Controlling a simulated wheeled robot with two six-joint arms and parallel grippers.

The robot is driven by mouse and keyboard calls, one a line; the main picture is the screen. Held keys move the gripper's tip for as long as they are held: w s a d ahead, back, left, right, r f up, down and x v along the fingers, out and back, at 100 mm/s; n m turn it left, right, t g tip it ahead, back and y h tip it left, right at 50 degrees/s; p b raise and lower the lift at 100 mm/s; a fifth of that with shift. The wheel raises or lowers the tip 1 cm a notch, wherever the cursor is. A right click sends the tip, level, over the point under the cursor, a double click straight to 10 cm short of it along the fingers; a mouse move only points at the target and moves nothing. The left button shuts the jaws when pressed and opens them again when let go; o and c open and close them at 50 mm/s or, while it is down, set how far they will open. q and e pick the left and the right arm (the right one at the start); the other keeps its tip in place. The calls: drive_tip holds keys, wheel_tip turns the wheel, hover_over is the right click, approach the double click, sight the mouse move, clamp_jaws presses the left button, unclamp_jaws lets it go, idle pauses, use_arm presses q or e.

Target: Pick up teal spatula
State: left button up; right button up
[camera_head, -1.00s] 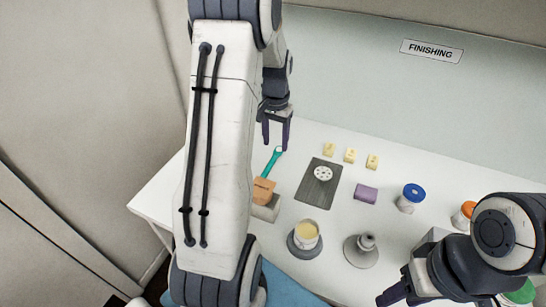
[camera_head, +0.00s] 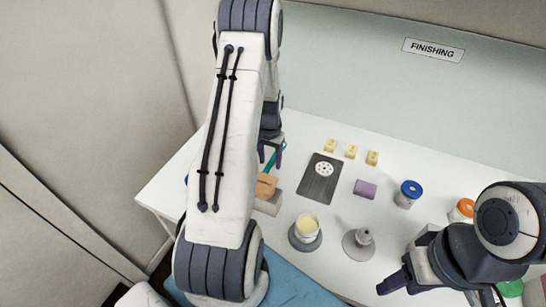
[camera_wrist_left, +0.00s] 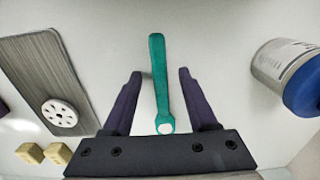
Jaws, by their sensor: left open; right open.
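The teal spatula (camera_wrist_left: 157,75) lies on the white table, its long teal part between the two dark fingers of my left gripper (camera_wrist_left: 160,74) in the left wrist view. Gaps show on both sides, so the fingers are open and not touching it. Its end with a pale round hole is nearest the palm. In the head view only a bit of teal (camera_head: 271,160) shows by my left gripper (camera_head: 270,157), next to a peach piece (camera_head: 265,186) on a grey block. My arm hides part of this area. My right gripper (camera_head: 394,283) is open and empty at lower right.
A grey board (camera_head: 320,184) with a white holed disc lies right of the spatula, near small yellow blocks (camera_head: 351,151) and a purple block (camera_head: 365,189). A cream-filled cup (camera_head: 307,225) stands in front. A blue-lidded jar (camera_wrist_left: 285,72) is beside the spatula in the wrist view.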

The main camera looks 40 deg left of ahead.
use_arm(q)
clamp_jaws()
drive_tip(key=shift+r, duration=0.1)
